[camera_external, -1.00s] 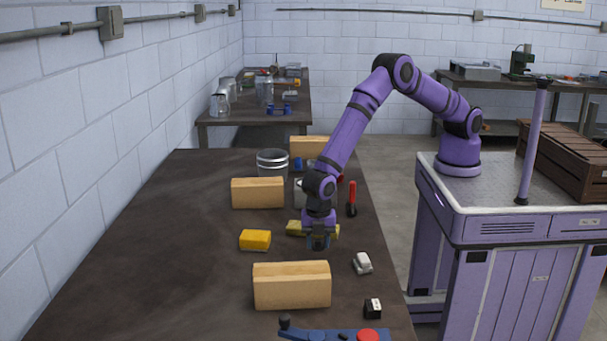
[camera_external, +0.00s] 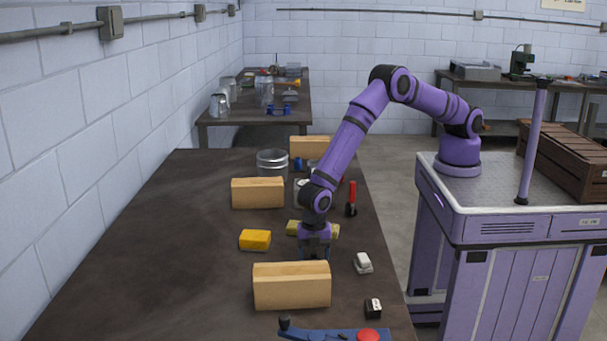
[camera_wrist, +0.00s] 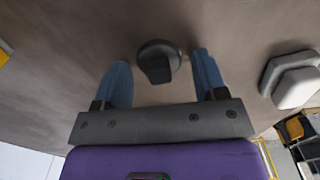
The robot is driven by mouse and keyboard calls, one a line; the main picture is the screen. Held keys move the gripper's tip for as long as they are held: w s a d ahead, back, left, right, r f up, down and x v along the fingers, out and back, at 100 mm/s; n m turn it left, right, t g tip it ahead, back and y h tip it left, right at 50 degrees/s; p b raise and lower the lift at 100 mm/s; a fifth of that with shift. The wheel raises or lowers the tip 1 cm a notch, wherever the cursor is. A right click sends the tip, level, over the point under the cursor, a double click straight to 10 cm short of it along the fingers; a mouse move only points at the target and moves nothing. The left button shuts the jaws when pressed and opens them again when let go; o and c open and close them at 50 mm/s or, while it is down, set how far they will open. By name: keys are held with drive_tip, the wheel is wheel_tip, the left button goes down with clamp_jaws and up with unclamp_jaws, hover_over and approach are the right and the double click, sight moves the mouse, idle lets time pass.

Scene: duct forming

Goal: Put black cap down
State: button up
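The black cap (camera_wrist: 155,48), a dark round piece with a blocky part facing my wrist camera, is at the tabletop between my blue fingers in the wrist view. My gripper (camera_wrist: 160,60) is open, with a gap showing on each side of the cap. In the external view my gripper (camera_external: 314,253) is low over the table, just behind the front wooden block. The cap is hidden there.
The front wooden block (camera_external: 291,286) stands close in front of my gripper. A yellow block (camera_external: 255,240) is to its left, a white-grey piece (camera_external: 363,263) to its right. A yellowish piece (camera_external: 293,228) lies behind it. The table's left side is clear.

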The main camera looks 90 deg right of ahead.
sight(314, 253)
wheel_tip(314, 253, up, 12)
idle(0.8)
drive_tip(key=shift+r, duration=0.1)
